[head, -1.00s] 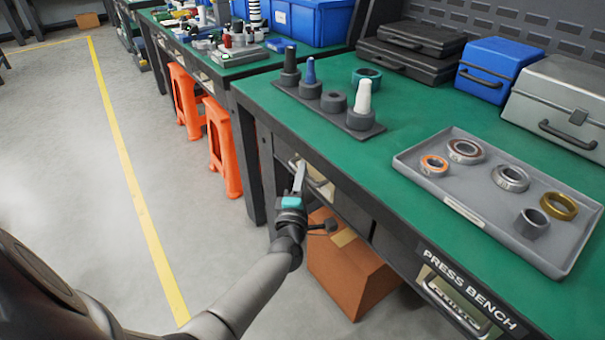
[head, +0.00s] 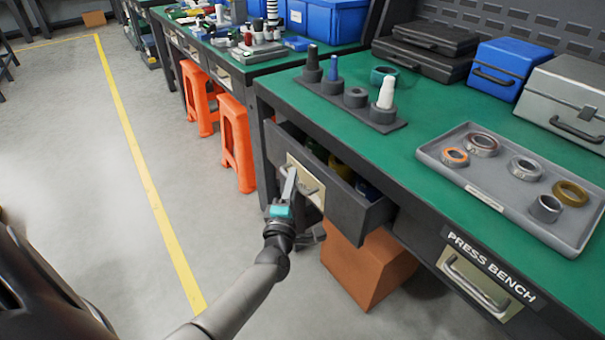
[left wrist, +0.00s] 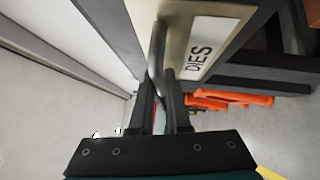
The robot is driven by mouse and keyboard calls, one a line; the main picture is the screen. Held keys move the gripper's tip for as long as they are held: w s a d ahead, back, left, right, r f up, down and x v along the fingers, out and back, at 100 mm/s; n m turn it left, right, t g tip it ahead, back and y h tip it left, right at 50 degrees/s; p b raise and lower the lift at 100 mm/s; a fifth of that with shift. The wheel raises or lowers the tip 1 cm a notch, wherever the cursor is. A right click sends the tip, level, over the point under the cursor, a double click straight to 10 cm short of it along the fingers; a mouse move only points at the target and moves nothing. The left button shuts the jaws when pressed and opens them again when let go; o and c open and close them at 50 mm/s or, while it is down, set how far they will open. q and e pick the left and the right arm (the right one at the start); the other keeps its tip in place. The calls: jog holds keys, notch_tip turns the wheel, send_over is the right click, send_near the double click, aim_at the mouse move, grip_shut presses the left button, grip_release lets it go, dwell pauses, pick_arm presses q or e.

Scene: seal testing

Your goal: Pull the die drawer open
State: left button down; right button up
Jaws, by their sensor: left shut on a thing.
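The die drawer (head: 350,207) is under the green-topped press bench and stands partly open. Dark, yellow and blue items show inside it in the head view. Its light front plate carries a bar handle (head: 309,187). In the left wrist view the plate reads DIES (left wrist: 201,57), and the handle (left wrist: 156,50) runs between my fingers. My left gripper (head: 290,187) is shut on the handle; it also shows in the left wrist view (left wrist: 163,105). My right gripper is in neither view.
A second drawer handle (head: 474,285) is at the right below the PRESS BENCH label. A cardboard box (head: 368,268) stands on the floor under the open drawer. Orange stools (head: 236,143) stand to the left. The floor (head: 80,200) in front is clear.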

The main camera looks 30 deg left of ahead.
pick_arm(q)
jog(key=s+a+p, duration=0.1)
jog(key=s+a, duration=0.2)
jog(key=s, duration=0.5)
jog(key=s+a+p, duration=0.1)
jog(key=s+a, duration=0.3)
jog(key=s, duration=0.5)
jog(key=shift+p, duration=0.35)
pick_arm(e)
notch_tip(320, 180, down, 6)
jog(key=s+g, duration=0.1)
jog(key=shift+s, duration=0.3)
pick_arm(q)
jog(key=shift+s, duration=0.1)
jog(key=c, duration=0.9)
grip_release()
jog(key=p+v, duration=0.2)
jog(key=v, duration=1.3)
jog(key=shift+s, duration=0.1)
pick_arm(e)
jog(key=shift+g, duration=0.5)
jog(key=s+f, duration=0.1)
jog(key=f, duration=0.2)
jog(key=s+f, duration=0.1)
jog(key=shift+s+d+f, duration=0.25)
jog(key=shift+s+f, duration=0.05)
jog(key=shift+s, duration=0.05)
